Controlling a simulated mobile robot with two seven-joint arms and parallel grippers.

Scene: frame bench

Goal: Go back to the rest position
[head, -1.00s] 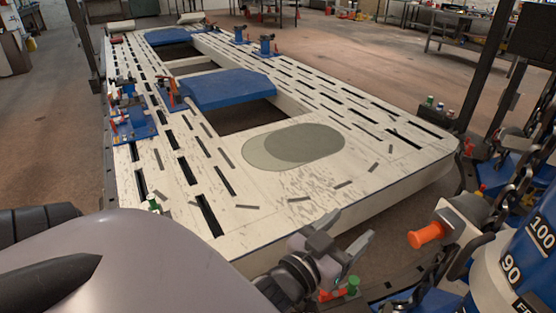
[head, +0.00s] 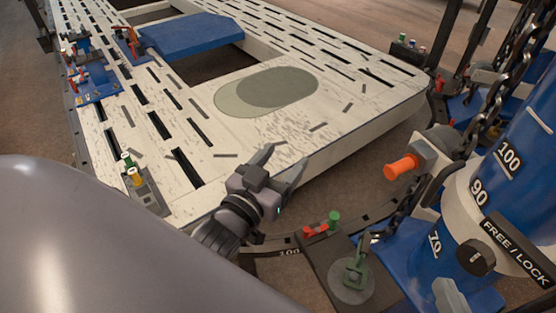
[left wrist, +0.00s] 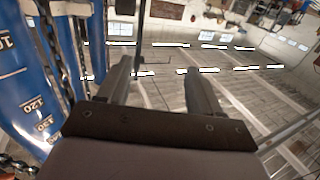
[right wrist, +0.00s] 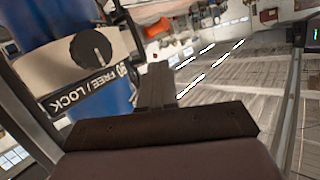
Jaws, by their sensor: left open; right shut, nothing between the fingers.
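My left gripper (head: 285,163) is open and empty in the head view, near the front edge of the pale slotted frame bench (head: 330,135). Its two spread fingers also show in the left wrist view (left wrist: 160,78), with nothing between them. My right gripper (right wrist: 158,72) shows in the right wrist view with its fingers together and nothing held. It appears beside the blue column with the FREE/LOCK plate. I cannot make it out in the head view.
The blue column (head: 535,105) with marked numbers, an orange knob (head: 401,167) and a hanging chain (head: 515,70) stand at the right. A blue block (head: 190,35) and small fixtures sit on the bench. Dark floor shows between bench and column.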

